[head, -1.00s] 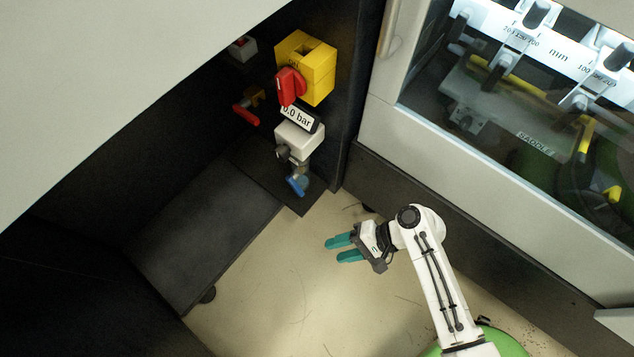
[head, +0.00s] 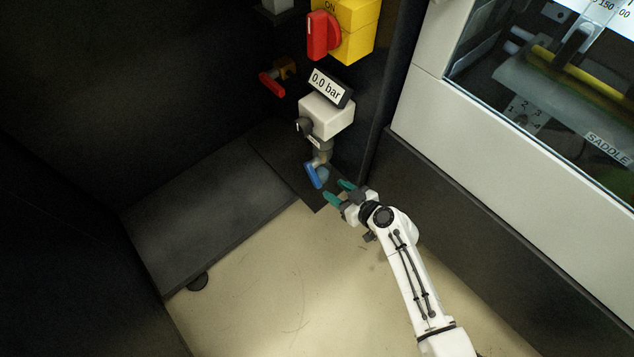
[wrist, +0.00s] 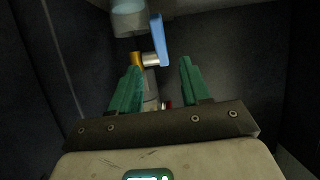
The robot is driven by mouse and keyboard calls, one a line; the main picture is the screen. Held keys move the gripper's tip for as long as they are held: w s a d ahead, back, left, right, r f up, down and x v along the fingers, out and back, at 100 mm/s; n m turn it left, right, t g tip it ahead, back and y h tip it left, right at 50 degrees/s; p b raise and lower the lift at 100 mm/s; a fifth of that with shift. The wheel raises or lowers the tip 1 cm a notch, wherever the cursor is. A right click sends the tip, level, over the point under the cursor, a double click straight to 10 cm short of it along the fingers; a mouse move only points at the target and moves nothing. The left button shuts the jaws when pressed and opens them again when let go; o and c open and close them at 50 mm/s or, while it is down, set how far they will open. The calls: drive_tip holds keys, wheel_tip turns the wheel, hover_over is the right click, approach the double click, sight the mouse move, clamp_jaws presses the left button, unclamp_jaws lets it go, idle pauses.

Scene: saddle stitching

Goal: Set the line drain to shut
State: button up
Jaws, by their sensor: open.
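The line drain is a small valve with a blue lever (head: 315,175) below a white box (head: 326,116) with a 0.0 bar display (head: 327,87). In the wrist view the blue lever (wrist: 158,40) stands ahead of the fingers, beside a silver and brass fitting (wrist: 144,59). My gripper (head: 340,192) is open and empty, just below and to the right of the lever in the head view. In the wrist view my gripper (wrist: 160,80) has its two green fingers apart, with the lever beyond their tips and not between them.
A red lever (head: 272,85) sits on the dark wall to the left. A yellow box (head: 357,30) with a red knob (head: 322,36) is above. A dark panel (head: 215,215) lies lower left. The white machine (head: 480,110) stands right. The beige floor is open.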

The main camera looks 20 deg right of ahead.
sight(316, 177)
drive_tip(key=b+x, duration=0.3)
drive_tip(key=x, duration=0.7)
drive_tip(key=shift+w+a+f, duration=0.1)
drive_tip(key=shift+w+f, duration=0.05)
drive_tip(key=shift+w, duration=0.15)
clamp_jaws()
